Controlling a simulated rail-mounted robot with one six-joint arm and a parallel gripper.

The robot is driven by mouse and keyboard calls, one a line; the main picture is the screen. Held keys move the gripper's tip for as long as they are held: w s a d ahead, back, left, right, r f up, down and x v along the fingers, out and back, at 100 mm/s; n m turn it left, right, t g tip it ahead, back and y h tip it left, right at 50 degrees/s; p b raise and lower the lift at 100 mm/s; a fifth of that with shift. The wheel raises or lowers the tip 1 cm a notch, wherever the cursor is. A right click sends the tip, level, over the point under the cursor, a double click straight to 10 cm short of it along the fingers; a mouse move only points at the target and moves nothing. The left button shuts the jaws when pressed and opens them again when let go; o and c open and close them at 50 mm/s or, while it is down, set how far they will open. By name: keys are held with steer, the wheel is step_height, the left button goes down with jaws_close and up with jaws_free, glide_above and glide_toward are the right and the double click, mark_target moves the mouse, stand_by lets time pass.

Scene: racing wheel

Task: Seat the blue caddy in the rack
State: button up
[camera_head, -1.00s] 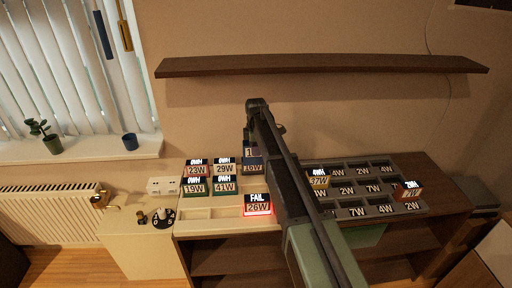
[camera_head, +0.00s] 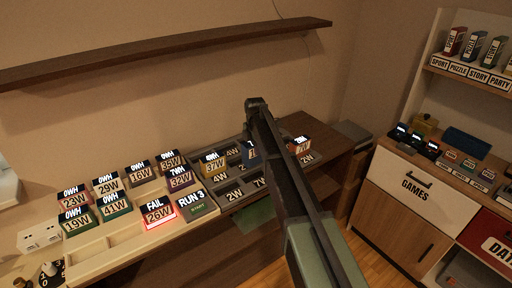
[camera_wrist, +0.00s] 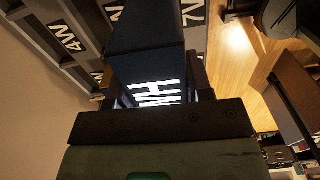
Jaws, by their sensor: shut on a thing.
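The blue caddy (camera_head: 252,152) shows beside my arm in the head view, partly hidden by it. In the wrist view it is a dark blue block (camera_wrist: 146,35) with a lit white display. My gripper (camera_wrist: 152,88) is shut on it, one finger on each side. In the head view my arm hides the gripper. The dark grey rack (camera_head: 229,207) lies below and around the caddy, with slots labelled 2W, 4W and 7W. In the wrist view rack labels show on both sides of the caddy. I cannot tell whether the caddy touches a slot.
A yellow 37W caddy (camera_head: 213,163) sits in the rack left of the blue one, and a red caddy (camera_head: 299,145) at its right end. A pale tray (camera_head: 92,249) holds several caddies, including a red-lit FAIL 26W caddy (camera_head: 157,212). A wall shelf (camera_head: 170,46) hangs above.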

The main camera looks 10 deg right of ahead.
steer(key=shift+w+a+n, duration=0.1)
steer(key=shift+a+n, duration=0.2)
steer(key=shift+a, duration=0.05)
steer(key=shift+f, duration=0.1)
step_height(320, 180, down, 9)
steer(key=b, duration=0.9)
steer(key=shift+f, duration=0.1)
steer(key=o, duration=1.3)
steer(key=shift+c, duration=0.2)
step_height(320, 180, up, 11)
steer(key=p, duration=1)
steer(key=shift+p, duration=0.3)
